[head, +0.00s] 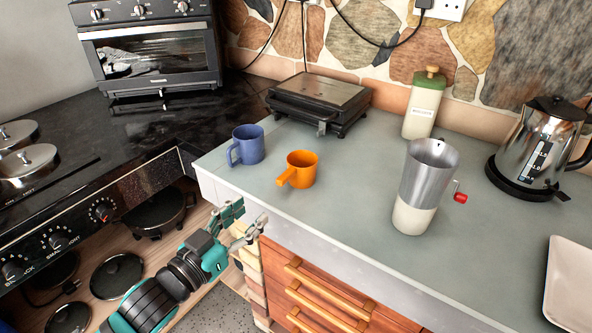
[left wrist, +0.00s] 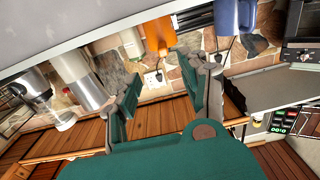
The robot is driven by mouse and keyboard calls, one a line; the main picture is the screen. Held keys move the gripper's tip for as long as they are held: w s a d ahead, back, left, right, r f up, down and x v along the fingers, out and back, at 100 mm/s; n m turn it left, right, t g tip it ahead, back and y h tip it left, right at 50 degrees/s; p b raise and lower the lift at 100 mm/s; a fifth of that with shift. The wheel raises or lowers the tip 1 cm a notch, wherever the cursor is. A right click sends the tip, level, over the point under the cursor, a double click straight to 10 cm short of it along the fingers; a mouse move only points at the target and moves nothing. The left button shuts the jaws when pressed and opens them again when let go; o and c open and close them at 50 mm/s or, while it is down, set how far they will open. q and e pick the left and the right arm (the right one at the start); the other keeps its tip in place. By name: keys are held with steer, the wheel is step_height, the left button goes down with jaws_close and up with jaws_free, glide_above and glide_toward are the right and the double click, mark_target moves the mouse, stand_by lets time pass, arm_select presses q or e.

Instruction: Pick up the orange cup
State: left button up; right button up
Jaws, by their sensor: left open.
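The orange cup (head: 302,170) stands upright on the grey-green countertop (head: 345,190) near its front edge, its handle pointing to the lower left. It also shows in the left wrist view (left wrist: 157,32), at the top between the two fingers. My left gripper (head: 250,216) is open and empty, in front of the counter's edge and apart from the cup, lower left of it in the head view. Its spread fingers show in the left wrist view (left wrist: 160,92). My right gripper is in neither view.
A blue mug (head: 249,146) stands close left of the cup. A black grill press (head: 320,100) is behind. A metal-and-cream grinder (head: 425,188), bottle (head: 423,105) and kettle (head: 531,150) stand to the right. Wooden drawers (head: 320,295) are below the counter. Counter between cup and grinder is clear.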

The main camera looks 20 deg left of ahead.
arm_select(q)
steer(key=p, duration=0.1)
glide_toward(294, 170)
steer(key=w, duration=0.2)
steer(key=w+f, duration=0.1)
steer(key=shift+w+d+f, duration=0.1)
steer(key=shift+w+d, duration=0.2)
steer(key=shift+d, duration=0.1)
steer(key=x, duration=0.4)
steer(key=shift+w+a+p, duration=0.15)
steer(key=shift+w+p, duration=0.05)
steer(key=shift+p, duration=0.15)
steer(key=shift+w, duration=0.45)
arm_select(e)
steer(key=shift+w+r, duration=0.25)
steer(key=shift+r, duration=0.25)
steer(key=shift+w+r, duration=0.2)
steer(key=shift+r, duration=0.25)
arm_select(q)
steer(key=shift+s, duration=0.1)
jaws_close()
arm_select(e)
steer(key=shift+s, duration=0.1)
